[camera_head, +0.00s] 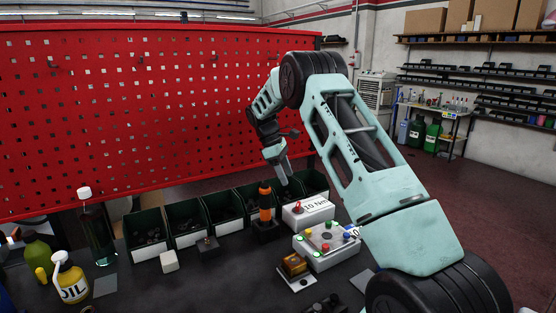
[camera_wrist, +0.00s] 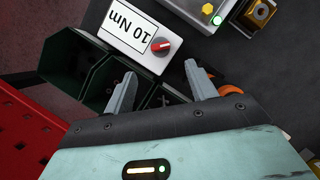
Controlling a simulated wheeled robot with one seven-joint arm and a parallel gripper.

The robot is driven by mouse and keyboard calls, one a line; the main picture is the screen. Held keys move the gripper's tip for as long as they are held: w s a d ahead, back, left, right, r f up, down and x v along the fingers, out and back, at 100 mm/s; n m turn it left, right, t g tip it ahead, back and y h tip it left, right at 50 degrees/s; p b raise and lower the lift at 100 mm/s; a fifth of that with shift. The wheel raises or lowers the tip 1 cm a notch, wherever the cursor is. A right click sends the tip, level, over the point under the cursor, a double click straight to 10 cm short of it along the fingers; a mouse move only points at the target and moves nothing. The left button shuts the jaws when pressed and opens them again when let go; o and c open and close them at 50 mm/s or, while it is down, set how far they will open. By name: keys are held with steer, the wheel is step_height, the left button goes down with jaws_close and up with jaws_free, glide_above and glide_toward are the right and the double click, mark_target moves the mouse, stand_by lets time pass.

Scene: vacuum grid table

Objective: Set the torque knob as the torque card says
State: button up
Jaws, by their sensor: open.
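The red torque knob (camera_head: 297,207) sits on top of a light grey box (camera_head: 303,221) on the table. The torque card (camera_head: 318,205) on the same box reads "10 Nm". In the wrist view the knob (camera_wrist: 160,46) has a pale pointer mark, and the card (camera_wrist: 128,26) appears upside down beside it. No scale around the knob is legible. My gripper (camera_head: 286,178) is above and behind the box, pointing down. In the wrist view my gripper (camera_wrist: 160,75) is open and empty, its fingers apart from the knob.
A button box (camera_head: 325,243) with coloured buttons stands in front of the knob box. An orange and black tool (camera_head: 265,202) stands upright close on the left. Green bins (camera_head: 186,222) line the back edge. Bottles (camera_head: 70,277) stand far left.

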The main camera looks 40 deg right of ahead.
steer(key=v, duration=0.6)
steer(key=shift+r, duration=0.4)
steer(key=shift+w+a, duration=0.1)
steer(key=shift+w, duration=0.05)
steer(key=s+a+n+t+y, duration=0.1)
steer(key=s+a, duration=0.3)
steer(key=a, duration=1.2)
steer(key=s+a+n+t+y, duration=0.15)
steer(key=s+a, duration=0.25)
steer(key=a, duration=1.2)
steer(key=s+a, duration=1.1)
steer(key=s, duration=0.3)
steer(key=s+a+f+m+t, duration=0.1)
steer(key=s+f, duration=0.3)
steer(key=s, duration=1)
steer(key=shift+s+a, duration=0.4)
steer(key=shift+a, duration=0.05)
